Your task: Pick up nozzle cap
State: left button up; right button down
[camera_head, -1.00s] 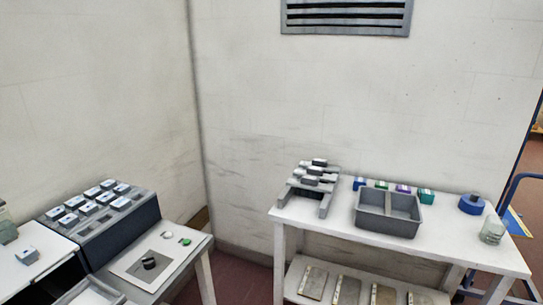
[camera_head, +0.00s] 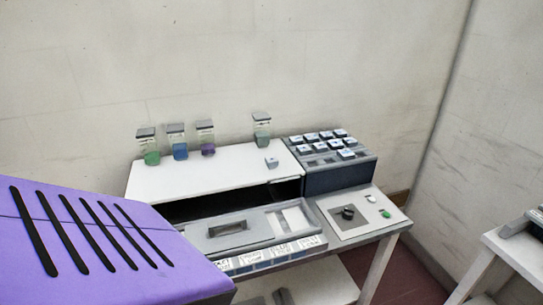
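I cannot pick out a nozzle cap for certain in this view. A small light block (camera_head: 271,162) lies alone on the white top of the bench machine (camera_head: 215,176). Similar blocks (camera_head: 324,140) sit in rows on the dark grey rack (camera_head: 340,178) to its right. Several lidded jars stand along the back of the white top: one with green contents (camera_head: 152,157), one blue (camera_head: 180,151), one purple (camera_head: 207,151), and a pale one (camera_head: 262,132) farther right. Neither of my grippers shows.
A purple housing with black slots (camera_head: 120,245) fills the lower left foreground. A grey tray (camera_head: 230,232) projects from the machine's opening. A control panel (camera_head: 362,216) has a dark knob and a green button. Floor separates this bench from another white table (camera_head: 510,255) at right.

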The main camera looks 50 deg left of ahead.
aim_at(272, 162)
jog(key=u, duration=1.55)
jog(key=l, duration=0.7)
jog(key=i+u, duration=0.05)
jog(key=i, duration=0.05)
